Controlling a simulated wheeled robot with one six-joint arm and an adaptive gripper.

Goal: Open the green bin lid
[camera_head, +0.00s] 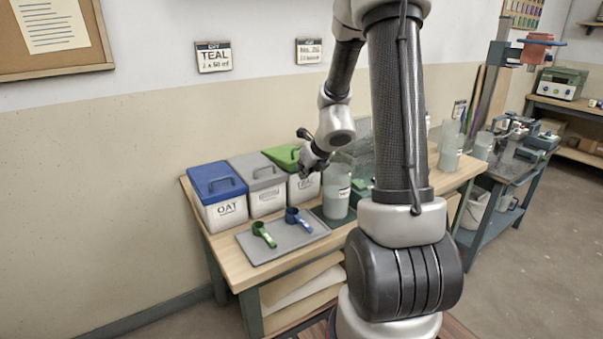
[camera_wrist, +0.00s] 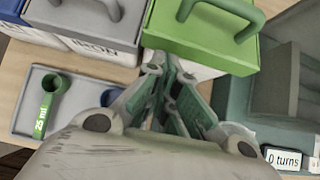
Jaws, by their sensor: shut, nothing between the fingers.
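The green bin lid (camera_head: 281,154) sits on the white bin labelled TEAL (camera_head: 304,187), the third bin from the left. My gripper (camera_head: 308,165) hides part of the lid in the head view. In the wrist view the green lid (camera_wrist: 198,47) shows its raised handle (camera_wrist: 226,8) at the top. My gripper (camera_wrist: 165,80) is shut and empty, with its fingertips close to the front edge of the lid. I cannot tell whether they touch it.
A blue-lidded bin (camera_head: 216,180) and a grey-lidded bin (camera_head: 257,174) stand to the left. A grey tray (camera_head: 290,246) holds a green scoop (camera_head: 263,234) and a blue scoop (camera_head: 297,218). A clear container (camera_head: 336,191) stands close on the right.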

